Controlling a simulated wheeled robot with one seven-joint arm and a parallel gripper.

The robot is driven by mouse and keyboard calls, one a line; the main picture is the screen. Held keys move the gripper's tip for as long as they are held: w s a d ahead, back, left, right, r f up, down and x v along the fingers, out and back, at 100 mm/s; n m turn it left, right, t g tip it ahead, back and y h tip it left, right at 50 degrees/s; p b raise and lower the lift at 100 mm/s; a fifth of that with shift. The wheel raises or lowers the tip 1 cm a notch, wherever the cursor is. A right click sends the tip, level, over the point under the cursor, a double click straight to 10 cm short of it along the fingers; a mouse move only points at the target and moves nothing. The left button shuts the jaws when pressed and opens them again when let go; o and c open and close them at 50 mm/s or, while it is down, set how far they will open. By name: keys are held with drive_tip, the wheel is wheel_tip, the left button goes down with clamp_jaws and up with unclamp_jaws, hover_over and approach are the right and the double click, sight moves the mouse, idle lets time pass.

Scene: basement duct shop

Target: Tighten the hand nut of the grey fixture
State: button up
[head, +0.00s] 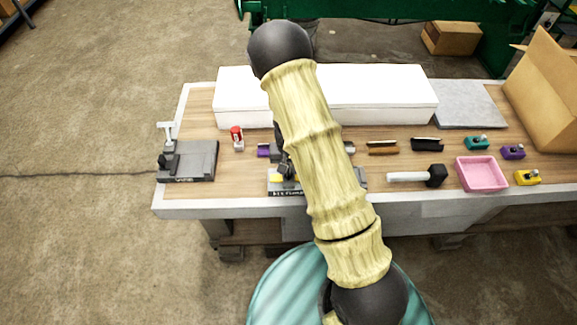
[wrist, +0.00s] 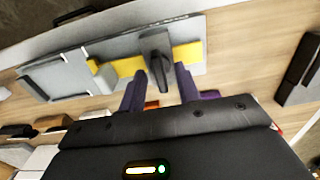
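A grey fixture (wrist: 155,52) with yellow blocks fills the upper middle of the wrist view. In the head view its labelled front edge (head: 287,192) shows, with the rest largely behind my arm. A dark upright knob or lever (wrist: 157,62), perhaps the hand nut, stands on it between the yellow blocks. My gripper (wrist: 157,82) has its two purple fingers apart, one on each side of the dark part's lower end in the picture. I see no clear contact. In the head view my gripper (head: 285,168) is partly hidden at the fixture.
A dark grey fixture (head: 198,160) with a pale T-handle stands at the bench's left end. A red-and-white item (head: 237,138) stands between them. A hammer (head: 410,177), pink tray (head: 482,174) and small coloured blocks lie right. A long white box (head: 385,100) stands behind.

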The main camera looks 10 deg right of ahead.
clamp_jaws()
drive_tip(key=shift+m, duration=0.6)
drive_tip(key=m, duration=0.3)
drive_tip(key=shift+r+m, duration=0.1)
drive_tip(key=shift+m, duration=0.2)
drive_tip(key=m+p, duration=0.1)
drive_tip(key=m, duration=0.3)
drive_tip(key=m+p, duration=0.1)
drive_tip(key=m, duration=0.4)
drive_tip(key=m+p, duration=0.1)
drive_tip(key=m, duration=0.3)
drive_tip(key=shift+w+p, duration=0.1)
drive_tip(key=shift+p, duration=0.25)
